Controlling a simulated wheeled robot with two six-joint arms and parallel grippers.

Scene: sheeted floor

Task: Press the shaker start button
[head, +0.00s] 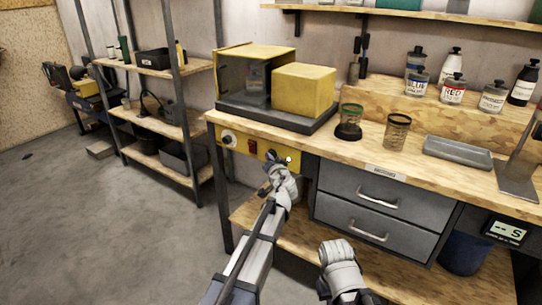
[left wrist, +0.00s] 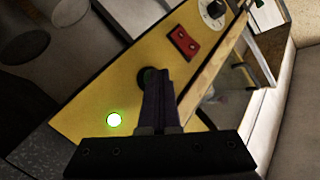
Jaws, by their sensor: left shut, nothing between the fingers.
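The yellow control panel (head: 240,143) is on the front of the workbench, below a yellow machine (head: 303,90) on a dark base. In the left wrist view the panel (left wrist: 100,92) carries a white dial with a black knob (left wrist: 212,10), a red rocker switch (left wrist: 184,42), a dark round button with a greenish rim (left wrist: 147,76) and a lit green lamp (left wrist: 115,120). My left gripper (head: 269,163) is shut and empty, pointing at the panel. Its fingertips (left wrist: 157,74) overlap the round button and partly hide it. I cannot tell whether they touch. My right gripper's fingers are out of view.
Grey drawers (head: 352,205) are right of the panel. On the bench stand two cups (head: 396,133), a grey tray (head: 458,151) and several labelled bottles (head: 452,89). A metal shelf (head: 150,68) stands at the left. The floor at the left (head: 90,220) is clear.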

